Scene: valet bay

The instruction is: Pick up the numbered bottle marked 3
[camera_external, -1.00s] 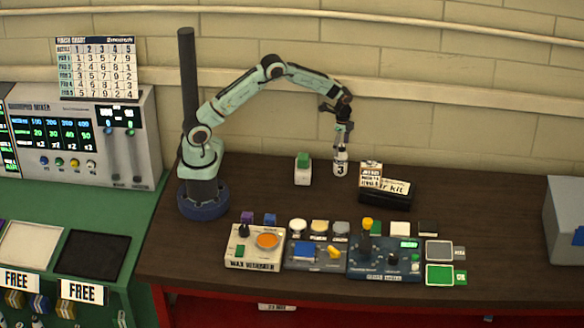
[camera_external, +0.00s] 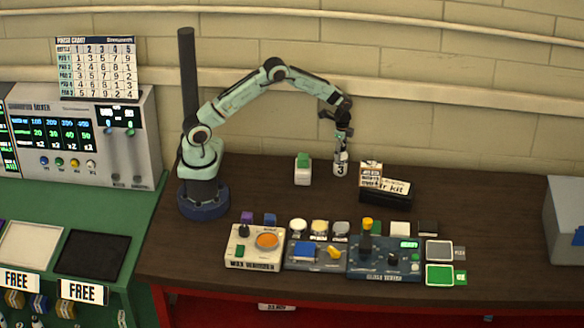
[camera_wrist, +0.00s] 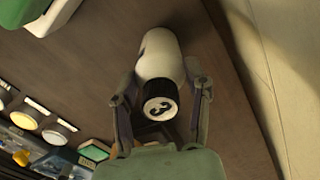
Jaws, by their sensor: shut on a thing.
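The bottle marked 3 (camera_external: 340,168) is white with a dark cap and stands upright on the dark bench top near the wall. In the wrist view its black cap shows a 3, with the white body (camera_wrist: 160,58) beyond it. My gripper (camera_external: 342,146) is above the bottle and points down. In the wrist view my gripper (camera_wrist: 160,95) has its two fingers on either side of the bottle's upper part, shut on it. Whether the bottle's base touches the bench cannot be told.
Control boxes (camera_external: 255,246) and small pads line the front.

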